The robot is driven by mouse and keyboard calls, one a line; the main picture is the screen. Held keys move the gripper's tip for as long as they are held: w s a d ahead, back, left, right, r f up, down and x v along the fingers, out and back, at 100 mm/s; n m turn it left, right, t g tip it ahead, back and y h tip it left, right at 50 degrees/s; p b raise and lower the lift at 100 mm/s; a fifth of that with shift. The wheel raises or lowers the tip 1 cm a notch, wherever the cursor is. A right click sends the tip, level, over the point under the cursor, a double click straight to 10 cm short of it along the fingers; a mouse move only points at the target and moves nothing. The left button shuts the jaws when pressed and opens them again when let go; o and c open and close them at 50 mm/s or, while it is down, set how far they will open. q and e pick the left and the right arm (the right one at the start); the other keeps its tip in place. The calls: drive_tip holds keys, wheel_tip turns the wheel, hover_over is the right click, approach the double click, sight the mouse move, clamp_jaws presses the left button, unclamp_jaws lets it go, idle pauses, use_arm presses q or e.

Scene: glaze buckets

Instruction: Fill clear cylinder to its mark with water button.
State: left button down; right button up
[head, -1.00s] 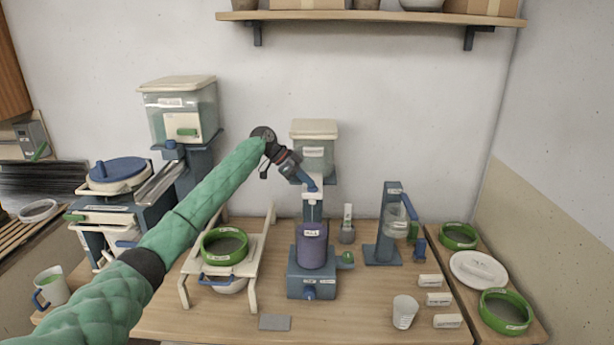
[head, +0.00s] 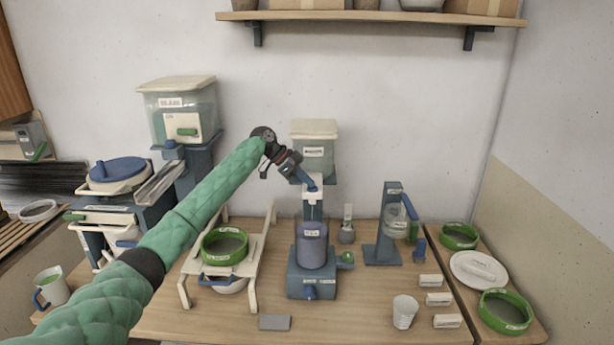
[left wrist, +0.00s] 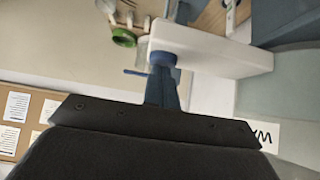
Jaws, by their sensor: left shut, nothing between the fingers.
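A tank (head: 314,155) with a cream lid stands at the back middle; part of its label, starting "W", shows in the left wrist view (left wrist: 262,136). Below it is a white block (head: 313,196) with a round blue button, seen in the left wrist view (left wrist: 163,59). My left gripper (head: 311,187) is shut and empty, its blue tips at the button and seemingly touching it. The cylinder (head: 312,250) stands upright on a blue base (head: 312,285) below the block. It looks grey-blue inside; its mark and level are too small to read. My right gripper is out of view.
A blue stand (head: 383,252) with a clear jar is to the right. A white cup (head: 404,312) and small labelled blocks (head: 438,299) lie at the front right. A cream rack (head: 190,268) holding a green-rimmed sieve (head: 225,247) is to the left.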

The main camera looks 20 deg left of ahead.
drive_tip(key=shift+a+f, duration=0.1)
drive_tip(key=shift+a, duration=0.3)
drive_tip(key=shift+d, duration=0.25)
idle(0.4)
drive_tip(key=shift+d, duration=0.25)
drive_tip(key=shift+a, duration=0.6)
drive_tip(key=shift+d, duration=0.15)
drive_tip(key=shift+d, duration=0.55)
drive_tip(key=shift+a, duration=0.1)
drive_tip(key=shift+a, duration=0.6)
